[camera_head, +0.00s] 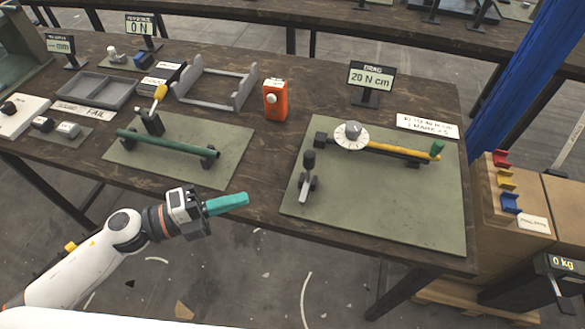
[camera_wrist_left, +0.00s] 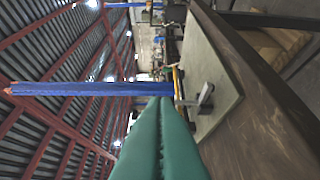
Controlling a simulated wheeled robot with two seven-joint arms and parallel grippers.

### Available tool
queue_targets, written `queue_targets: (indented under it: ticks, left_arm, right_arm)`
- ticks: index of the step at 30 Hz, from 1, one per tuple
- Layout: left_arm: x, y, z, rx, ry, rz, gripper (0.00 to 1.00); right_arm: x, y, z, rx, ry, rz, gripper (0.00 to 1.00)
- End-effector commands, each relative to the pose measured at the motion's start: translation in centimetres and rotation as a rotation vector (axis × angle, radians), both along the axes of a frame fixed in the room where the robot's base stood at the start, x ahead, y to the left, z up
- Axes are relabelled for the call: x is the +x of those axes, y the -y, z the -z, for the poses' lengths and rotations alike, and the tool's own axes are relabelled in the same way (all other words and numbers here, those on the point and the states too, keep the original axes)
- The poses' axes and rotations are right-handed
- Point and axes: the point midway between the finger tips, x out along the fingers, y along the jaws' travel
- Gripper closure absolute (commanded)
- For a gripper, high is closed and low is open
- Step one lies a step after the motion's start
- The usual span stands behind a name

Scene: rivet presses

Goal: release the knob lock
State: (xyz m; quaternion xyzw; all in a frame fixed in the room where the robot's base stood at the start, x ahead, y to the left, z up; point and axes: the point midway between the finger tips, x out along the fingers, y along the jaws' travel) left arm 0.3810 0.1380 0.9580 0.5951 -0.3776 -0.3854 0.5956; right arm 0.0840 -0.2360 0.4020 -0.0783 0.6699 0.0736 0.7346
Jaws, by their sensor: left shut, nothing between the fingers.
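In front of the dial stands a small grey lever piece with a black knob (camera_head: 308,160). I cannot tell which part is the knob lock. My left gripper (camera_head: 243,199), with teal fingers, is shut and empty, in front of the table edge and left of the mat. In the left wrist view the shut fingers (camera_wrist_left: 160,130) point towards the grey lever piece (camera_wrist_left: 203,97).
A sign reading 20 N cm (camera_head: 369,78) stands behind the dial. An orange box (camera_head: 275,100) is on the table, left of the mat. The left mat (camera_head: 225,140) carries a green bar (camera_head: 165,143) and a yellow-handled lever (camera_head: 158,97). Coloured bins (camera_head: 508,203) stand at the right.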

Motion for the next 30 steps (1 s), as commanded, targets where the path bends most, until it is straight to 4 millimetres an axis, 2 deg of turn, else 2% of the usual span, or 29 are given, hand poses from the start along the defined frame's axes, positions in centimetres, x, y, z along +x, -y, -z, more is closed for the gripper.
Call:
queue_targets:
  ticks: [6, 10, 14, 24, 30]
  left_arm:
    - [0.1, 0.1, -0.1, -0.003, -0.001, -0.003, 1.0]
    - [0.6, 1.0, -0.2, -0.005, -0.001, -0.004, 1.0]
    - [1.5, 3.0, -0.5, -0.007, 0.001, -0.003, 1.0]
    - [4.5, 9.6, -0.4, -0.005, 0.0, -0.003, 1.0]
    - [7.2, 10.2, 0.0, -0.004, -0.001, -0.005, 1.0]
  right_arm:
    - [0.0, 0.0, -0.1, 0.0, 0.0, 0.0, 0.56]
    - [0.0, 0.0, -0.6, 0.0, 0.0, 0.0, 0.56]
    - [0.0, 0.0, -1.5, 0.0, 0.0, 0.0, 0.56]
    - [0.0, 0.0, -4.1, 0.0, 0.0, 0.0, 0.56]
    - [0.0, 0.0, -4.4, 0.001, 0.0, 0.0, 0.56]
